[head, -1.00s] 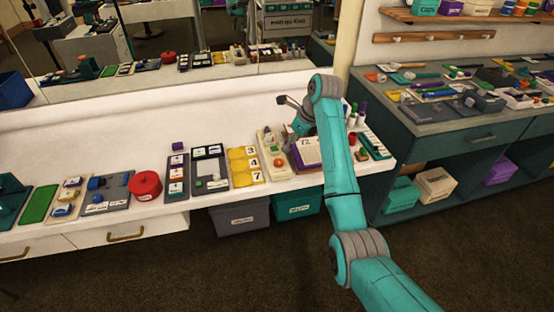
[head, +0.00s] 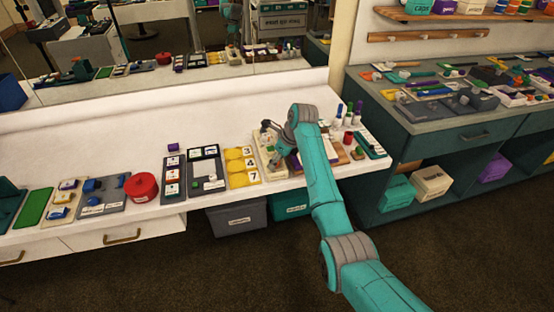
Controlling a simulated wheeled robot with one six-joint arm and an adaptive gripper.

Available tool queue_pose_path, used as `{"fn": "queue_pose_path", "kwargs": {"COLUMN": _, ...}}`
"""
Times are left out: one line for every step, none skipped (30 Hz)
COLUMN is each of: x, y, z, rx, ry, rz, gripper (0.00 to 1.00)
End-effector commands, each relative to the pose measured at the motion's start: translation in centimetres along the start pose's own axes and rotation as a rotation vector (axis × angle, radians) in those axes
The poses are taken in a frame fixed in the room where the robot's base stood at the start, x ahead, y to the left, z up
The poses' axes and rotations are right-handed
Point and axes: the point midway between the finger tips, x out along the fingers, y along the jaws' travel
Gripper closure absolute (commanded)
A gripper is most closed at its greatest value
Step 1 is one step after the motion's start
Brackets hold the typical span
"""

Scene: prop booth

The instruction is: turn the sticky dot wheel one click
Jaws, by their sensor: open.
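My gripper (head: 275,160) is over the cream board (head: 257,142) on the white counter, between the yellow number cards and the notepad. It is small in the head view and its fingertips are hard to make out; it looks open and empty. I cannot tell whether it touches anything. The arm and gripper cover much of the board. I cannot single out the sticky dot wheel for certain; small coloured round parts sit on this board, partly hidden.
Yellow number cards (head: 241,166) lie just left of the gripper. A dark frame board (head: 207,175) and a red round tub (head: 141,187) stand farther left. Upright markers (head: 348,115) stand to the right. The mirror wall (head: 180,75) rises behind the counter.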

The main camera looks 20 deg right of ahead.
Motion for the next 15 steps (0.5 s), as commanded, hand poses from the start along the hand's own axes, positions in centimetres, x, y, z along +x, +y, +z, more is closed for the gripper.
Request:
{"fn": "queue_pose_path", "kwargs": {"x": -0.01, "y": 0.0, "z": 0.01, "rx": 0.0, "ry": 0.0, "rz": 0.0, "gripper": 0.4}}
{"fn": "queue_pose_path", "kwargs": {"x": -0.01, "y": 0.0, "z": 0.0, "rx": 0.0, "ry": 0.0, "rz": 0.0, "gripper": 0.4}}
{"fn": "queue_pose_path", "kwargs": {"x": -0.02, "y": 0.0, "z": 0.0, "rx": 0.0, "ry": 0.0, "rz": 0.0, "gripper": 0.4}}
{"fn": "queue_pose_path", "kwargs": {"x": -0.02, "y": 0.0, "z": 0.0, "rx": 0.0, "ry": 0.0, "rz": 0.0, "gripper": 0.43}}
{"fn": "queue_pose_path", "kwargs": {"x": -0.02, "y": 0.0, "z": 0.0, "rx": 0.0, "ry": 0.0, "rz": 0.0, "gripper": 0.5}}
{"fn": "queue_pose_path", "kwargs": {"x": -0.02, "y": -0.01, "z": -0.01, "rx": 0.0, "ry": 0.0, "rz": 0.0, "gripper": 0.6}}
{"fn": "queue_pose_path", "kwargs": {"x": -0.03, "y": 0.0, "z": -0.01, "rx": 0.0, "ry": 0.0, "rz": 0.0, "gripper": 0.68}}
{"fn": "queue_pose_path", "kwargs": {"x": -0.03, "y": 0.0, "z": -0.01, "rx": 0.0, "ry": 0.0, "rz": 0.0, "gripper": 0.75}}
{"fn": "queue_pose_path", "kwargs": {"x": -0.03, "y": -0.01, "z": -0.01, "rx": 0.0, "ry": 0.0, "rz": 0.0, "gripper": 0.85}}
{"fn": "queue_pose_path", "kwargs": {"x": -0.03, "y": -0.01, "z": -0.01, "rx": 0.0, "ry": 0.0, "rz": 0.0, "gripper": 0.93}}
{"fn": "queue_pose_path", "kwargs": {"x": -0.03, "y": 0.0, "z": -0.01, "rx": 0.0, "ry": 0.0, "rz": 0.0, "gripper": 1.0}}
{"fn": "queue_pose_path", "kwargs": {"x": -0.03, "y": -0.01, "z": -0.02, "rx": 0.0, "ry": 0.0, "rz": 0.0, "gripper": 1.0}}
{"fn": "queue_pose_path", "kwargs": {"x": -0.02, "y": -0.01, "z": -0.02, "rx": 0.0, "ry": 0.0, "rz": 0.0, "gripper": 1.0}}
{"fn": "queue_pose_path", "kwargs": {"x": -0.03, "y": -0.01, "z": -0.02, "rx": 0.0, "ry": 0.0, "rz": 0.0, "gripper": 1.0}}
{"fn": "queue_pose_path", "kwargs": {"x": -0.03, "y": -0.01, "z": -0.02, "rx": -0.001, "ry": 0.0, "rz": 0.001, "gripper": 1.0}}
